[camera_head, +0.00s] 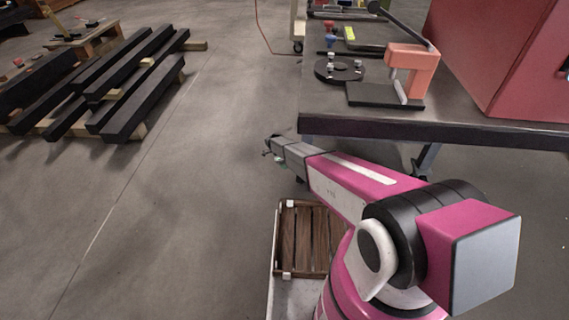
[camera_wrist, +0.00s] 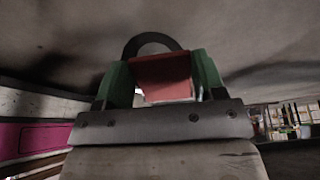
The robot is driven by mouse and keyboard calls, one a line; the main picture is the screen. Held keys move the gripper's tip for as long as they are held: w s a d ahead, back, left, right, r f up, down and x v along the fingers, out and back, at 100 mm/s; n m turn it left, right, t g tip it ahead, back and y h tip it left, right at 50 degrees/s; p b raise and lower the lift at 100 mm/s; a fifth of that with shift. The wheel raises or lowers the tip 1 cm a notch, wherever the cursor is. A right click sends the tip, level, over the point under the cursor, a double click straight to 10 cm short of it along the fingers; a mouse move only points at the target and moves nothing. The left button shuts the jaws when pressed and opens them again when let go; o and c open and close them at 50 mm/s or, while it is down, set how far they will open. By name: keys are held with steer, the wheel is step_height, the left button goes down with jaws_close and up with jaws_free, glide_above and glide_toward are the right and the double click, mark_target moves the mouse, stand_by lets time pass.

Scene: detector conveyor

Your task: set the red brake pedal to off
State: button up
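An orange-red bracket (camera_head: 412,62) with a long black bar stands on a black base plate (camera_head: 385,96) on the table. It is the most pedal-like red thing in the head view; whether its setting is on or off I cannot tell. My gripper (camera_head: 270,147) is left of the table's front corner, over the floor, apart from the bracket. In the wrist view my gripper (camera_wrist: 160,82) has its two green fingers spread. A red block-like shape (camera_wrist: 164,72) with a pale lower face shows between them, before a dark ring; whether they touch it I cannot tell.
The dark table edge (camera_head: 430,133) lies right of my gripper. Black beams (camera_head: 140,95) lie at the left. The floor between is clear.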

steer(key=c, duration=0.4)
steer(key=shift+s+d+r+y, duration=0.1)
steer(key=shift+r+y, duration=0.5)
steer(key=shift+y, duration=0.3)
steer(key=shift+d+r+y, duration=0.1)
steer(key=shift+r+y, duration=0.4)
steer(key=shift+y, duration=0.45)
steer(key=shift+d+r+y, duration=0.1)
steer(key=shift+r+y, duration=0.4)
steer(key=shift+y, duration=0.45)
steer(key=o, duration=1.3)
step_height(320, 180, up, 11)
steer(key=d, duration=0.1)
